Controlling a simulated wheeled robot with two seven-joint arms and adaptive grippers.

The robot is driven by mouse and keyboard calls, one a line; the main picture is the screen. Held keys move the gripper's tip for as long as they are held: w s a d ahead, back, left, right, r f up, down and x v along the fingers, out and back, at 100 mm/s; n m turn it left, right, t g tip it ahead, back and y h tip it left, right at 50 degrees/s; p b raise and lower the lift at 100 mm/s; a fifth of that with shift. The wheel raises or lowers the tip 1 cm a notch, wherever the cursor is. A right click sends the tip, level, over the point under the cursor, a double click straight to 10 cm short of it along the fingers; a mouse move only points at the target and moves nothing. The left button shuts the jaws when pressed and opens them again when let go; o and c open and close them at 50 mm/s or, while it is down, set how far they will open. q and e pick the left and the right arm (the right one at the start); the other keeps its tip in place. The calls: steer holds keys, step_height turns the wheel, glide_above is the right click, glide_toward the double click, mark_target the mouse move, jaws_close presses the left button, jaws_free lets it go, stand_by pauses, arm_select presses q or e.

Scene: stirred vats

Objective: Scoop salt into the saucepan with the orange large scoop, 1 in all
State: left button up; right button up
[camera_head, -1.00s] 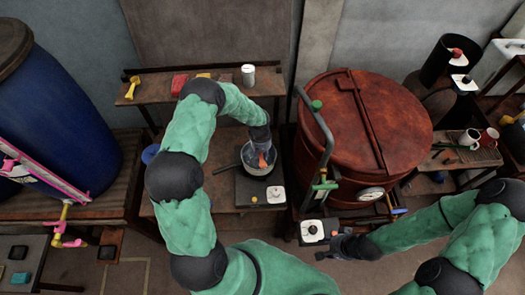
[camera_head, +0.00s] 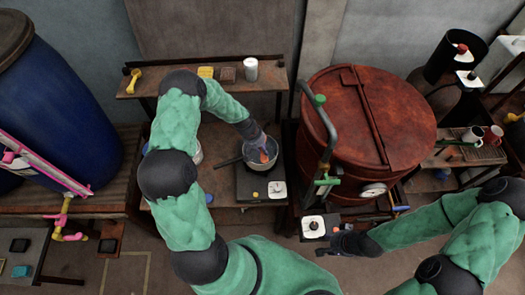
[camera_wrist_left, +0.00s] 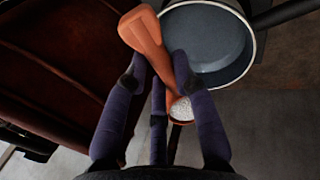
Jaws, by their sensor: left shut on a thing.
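My left gripper (camera_head: 262,146) is shut on the handle of the orange large scoop (camera_wrist_left: 146,32), which slants between its fingers in the left wrist view. White salt (camera_wrist_left: 181,109) shows in the scoop's bowl, partly hidden by a finger. The grey saucepan (camera_wrist_left: 207,45) has a pale rim and a dark handle; its visible inside looks empty. In the head view the scoop (camera_head: 264,157) appears over the saucepan (camera_head: 252,165), but its height above the rim is unclear. My right gripper (camera_head: 328,247) is low beside a small knobbed box; its opening is unclear.
The saucepan stands on a dark burner with a white dial (camera_head: 277,189). A large red lidded vat (camera_head: 350,130) stands close on the right. A back shelf (camera_head: 160,88) holds a white jar (camera_head: 250,69) and a yellow scoop (camera_head: 134,80). A blue drum (camera_head: 60,110) is at the left.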

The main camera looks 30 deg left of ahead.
arm_select(q)
steer(key=shift+s+a+f+t+h+b, duration=0.15)
steer(key=shift+t+h+b, duration=0.55)
steer(key=shift+b, duration=4.7)
steer(key=t+h+b, duration=0.1)
steer(key=h+b, duration=0.1)
steer(key=b, duration=0.8)
steer(key=shift+a+f+t, duration=0.1)
steer(key=shift+t, duration=0.2)
steer(key=shift+s+a+f+t+h+b, duration=0.1)
steer(key=shift+t+h+b, duration=0.7)
steer(key=shift+b, duration=2.3)
steer(key=shift+s+a+f+t+h+b, duration=0.1)
steer(key=shift+t+h+b, duration=0.7)
steer(key=shift+b, duration=2.3)
steer(key=shift+s+a+f+t+h+b, duration=0.1)
steer(key=shift+t+h+b, duration=0.65)
steer(key=shift+b, duration=2.35)
steer(key=shift+g+h, duration=0.35)
